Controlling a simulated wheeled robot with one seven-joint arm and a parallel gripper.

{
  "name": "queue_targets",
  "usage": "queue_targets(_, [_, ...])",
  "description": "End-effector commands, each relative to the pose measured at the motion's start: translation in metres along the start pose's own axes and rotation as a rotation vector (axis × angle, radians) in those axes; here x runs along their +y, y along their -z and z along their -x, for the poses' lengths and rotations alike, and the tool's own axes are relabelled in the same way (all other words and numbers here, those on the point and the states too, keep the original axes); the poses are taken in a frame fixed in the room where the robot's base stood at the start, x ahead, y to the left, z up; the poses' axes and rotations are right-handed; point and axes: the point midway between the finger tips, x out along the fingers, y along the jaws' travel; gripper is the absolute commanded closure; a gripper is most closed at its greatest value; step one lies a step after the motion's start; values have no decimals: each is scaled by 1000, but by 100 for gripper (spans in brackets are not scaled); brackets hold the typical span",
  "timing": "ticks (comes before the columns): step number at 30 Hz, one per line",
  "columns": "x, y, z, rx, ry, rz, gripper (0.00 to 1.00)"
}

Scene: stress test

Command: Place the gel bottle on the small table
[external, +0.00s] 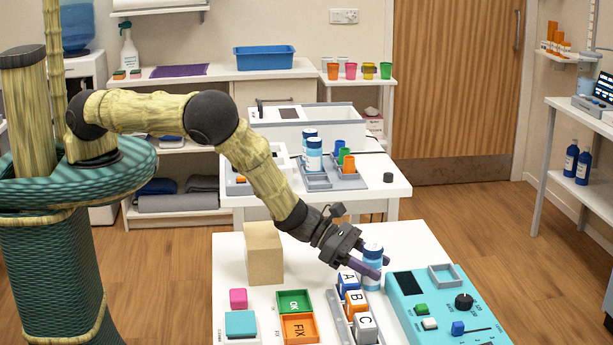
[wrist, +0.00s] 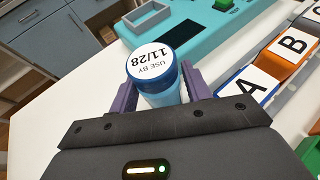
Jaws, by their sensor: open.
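A white and blue bottle (external: 373,250) with a blue cap stands upright on the front white table (external: 235,285), behind the lettered blocks; I cannot read whether it is the gel bottle. In the wrist view the bottle (wrist: 152,62) shows a round "USE BY 11/28" label on its cap. My gripper (external: 367,267) is open, with its purple fingers on either side of this bottle; contact cannot be told. The gripper also shows in the wrist view (wrist: 157,80). Two similar bottles (external: 313,155) stand on the white table behind. Which table is the small one is not clear.
Lettered blocks (external: 356,303) in a rack stand close beside the bottle, and a turquoise control panel (external: 440,310) lies to its right. Dark blue bottles (external: 571,158) stand at the right.

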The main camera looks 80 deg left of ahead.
Motion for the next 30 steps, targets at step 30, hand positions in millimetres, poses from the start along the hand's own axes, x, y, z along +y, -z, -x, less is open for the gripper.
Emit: queue_targets(30, [0,-1,120,0,0,0,52])
